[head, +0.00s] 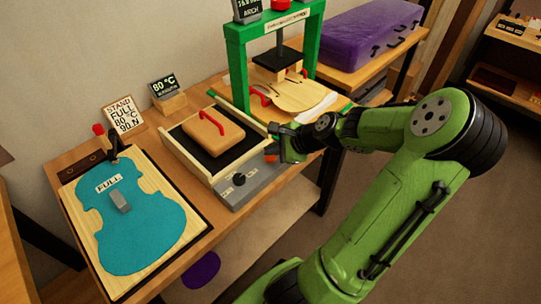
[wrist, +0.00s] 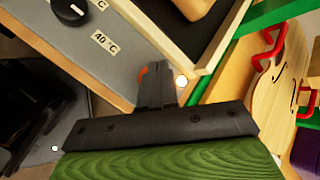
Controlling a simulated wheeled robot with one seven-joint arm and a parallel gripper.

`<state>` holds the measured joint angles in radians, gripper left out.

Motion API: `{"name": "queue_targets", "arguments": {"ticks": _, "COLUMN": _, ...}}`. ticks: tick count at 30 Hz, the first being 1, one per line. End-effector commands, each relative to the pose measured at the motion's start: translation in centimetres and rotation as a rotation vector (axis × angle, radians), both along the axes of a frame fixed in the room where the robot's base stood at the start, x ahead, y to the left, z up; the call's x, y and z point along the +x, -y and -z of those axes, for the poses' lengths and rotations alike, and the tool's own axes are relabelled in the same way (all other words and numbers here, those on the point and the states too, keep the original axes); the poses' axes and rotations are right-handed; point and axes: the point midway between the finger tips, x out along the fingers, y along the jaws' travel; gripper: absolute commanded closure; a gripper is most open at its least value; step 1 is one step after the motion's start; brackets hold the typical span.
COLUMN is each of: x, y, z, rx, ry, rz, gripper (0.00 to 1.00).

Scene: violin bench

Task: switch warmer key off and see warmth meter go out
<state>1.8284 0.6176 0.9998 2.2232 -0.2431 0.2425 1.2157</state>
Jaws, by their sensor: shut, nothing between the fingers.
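The warmer is a light box (head: 205,166) with a dark bed and a tan block on it. Its grey front panel (head: 258,188) carries a black knob (head: 239,179), also in the wrist view (wrist: 68,11) near a 40 °C label. An orange-red part (wrist: 143,76), perhaps the key, is mostly hidden behind my gripper (wrist: 155,70). A small pale round spot (wrist: 181,82) is right of the fingers. My gripper (head: 284,146) is shut and empty at the panel's right end; contact is unclear. The dark meter (head: 164,86) behind the warmer reads 80 °C, lit.
A green press (head: 238,67) with a violin plate (head: 297,94) stands right of the warmer. A teal violin form (head: 128,222) marked FULL lies at left. A purple case (head: 360,35) is at back right.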

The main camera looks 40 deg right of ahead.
Motion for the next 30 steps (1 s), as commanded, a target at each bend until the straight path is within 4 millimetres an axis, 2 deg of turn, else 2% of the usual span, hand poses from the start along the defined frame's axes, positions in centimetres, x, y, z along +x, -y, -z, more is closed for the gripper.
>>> {"name": "queue_targets", "arguments": {"ticks": 13, "x": 0.0, "y": -0.01, "z": 0.05, "rx": 0.0, "ry": 0.0, "rz": 0.0, "gripper": 1.0}}
{"name": "queue_targets", "arguments": {"ticks": 20, "x": 0.0, "y": -0.01, "z": 0.9, "rx": 0.001, "ry": 0.0, "rz": 0.001, "gripper": 1.0}}
{"name": "queue_targets", "arguments": {"ticks": 30, "x": -0.02, "y": 0.02, "z": 0.74, "rx": 0.0, "ry": -0.002, "rz": 0.001, "gripper": 1.0}}
